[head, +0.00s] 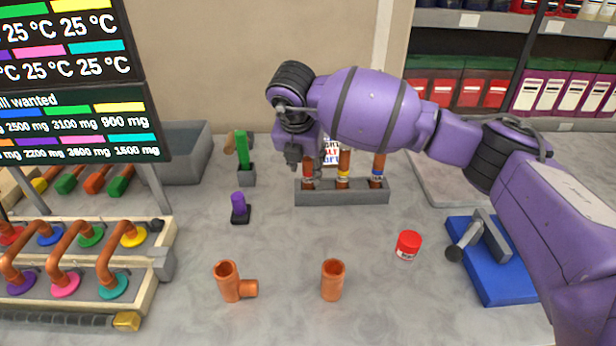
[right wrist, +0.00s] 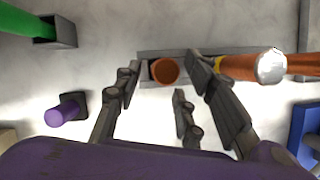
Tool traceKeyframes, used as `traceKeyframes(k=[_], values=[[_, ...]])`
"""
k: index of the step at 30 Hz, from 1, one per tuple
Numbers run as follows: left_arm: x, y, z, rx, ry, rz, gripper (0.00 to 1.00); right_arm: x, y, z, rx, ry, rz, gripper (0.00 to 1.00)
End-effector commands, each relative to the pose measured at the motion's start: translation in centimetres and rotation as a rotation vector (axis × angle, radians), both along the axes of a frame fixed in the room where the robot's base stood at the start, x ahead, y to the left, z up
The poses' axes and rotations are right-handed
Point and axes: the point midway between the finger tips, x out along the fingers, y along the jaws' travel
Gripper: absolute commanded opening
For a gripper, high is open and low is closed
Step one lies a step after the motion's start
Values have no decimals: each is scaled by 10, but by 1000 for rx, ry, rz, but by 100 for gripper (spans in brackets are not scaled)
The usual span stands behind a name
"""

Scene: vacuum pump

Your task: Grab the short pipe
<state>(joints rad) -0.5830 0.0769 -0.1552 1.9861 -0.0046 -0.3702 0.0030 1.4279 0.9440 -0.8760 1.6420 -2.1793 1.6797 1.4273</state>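A grey rack (head: 342,197) near the wall holds upright orange-brown pipes. The rack's left pipe (head: 308,180) stands below my right gripper (head: 298,158), partly hidden by it. In the right wrist view this pipe's round end (right wrist: 165,71) shows between the spread fingers of my right gripper (right wrist: 163,80), which is open and empty. A short orange tube (head: 332,281) stands loose at the front. I cannot tell which one is the short pipe. My left gripper is out of view.
A pipe with a side branch (head: 231,284), a purple-topped piece (head: 239,207) and a red jar (head: 408,245) stand on the table. A green piece in a holder (head: 244,165) is left of the rack. A blue-based device (head: 492,262) is at right, a pipe frame at left.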

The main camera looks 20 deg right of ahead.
Motion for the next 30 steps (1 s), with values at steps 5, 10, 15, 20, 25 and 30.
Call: traceKeyframes(k=[5,10,15,20,25,30], values=[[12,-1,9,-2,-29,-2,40,7,-4,-24,0,0,-1,37],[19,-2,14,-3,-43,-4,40,10,-6,-30,0,-1,0,37],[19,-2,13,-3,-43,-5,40,10,-6,-30,0,-1,0,34],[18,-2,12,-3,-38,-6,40,10,-6,-30,0,-1,0,13],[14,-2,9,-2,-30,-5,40,10,-6,-30,0,-1,0,0],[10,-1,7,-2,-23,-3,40,10,-6,-29,0,-2,-1,0]])
